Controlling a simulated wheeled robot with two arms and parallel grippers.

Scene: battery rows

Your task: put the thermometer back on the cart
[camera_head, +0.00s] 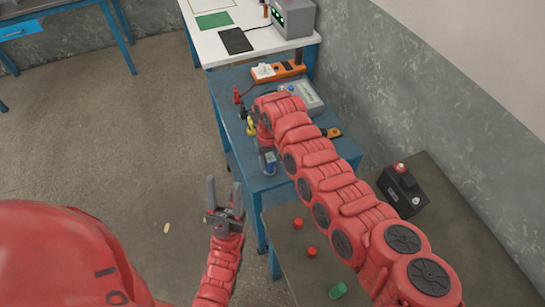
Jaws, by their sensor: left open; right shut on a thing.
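The blue cart (228,84) stands against the wall, its lower end near the middle of the picture. My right gripper (266,152) points down over the cart's near end and is shut on a small grey and blue thing (270,160), likely the thermometer. The gripper partly hides it, and I cannot tell whether it touches the cart top. My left gripper (224,203) is open and empty, fingers up, over the floor left of the cart's near end.
On the cart are an orange power strip (280,72), a grey device (305,97), a red item (237,96) and a yellow item (251,127). A dark table (325,240) at right holds a black battery (402,190), red caps (311,251) and a green cap (338,290). My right arm crosses above it.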

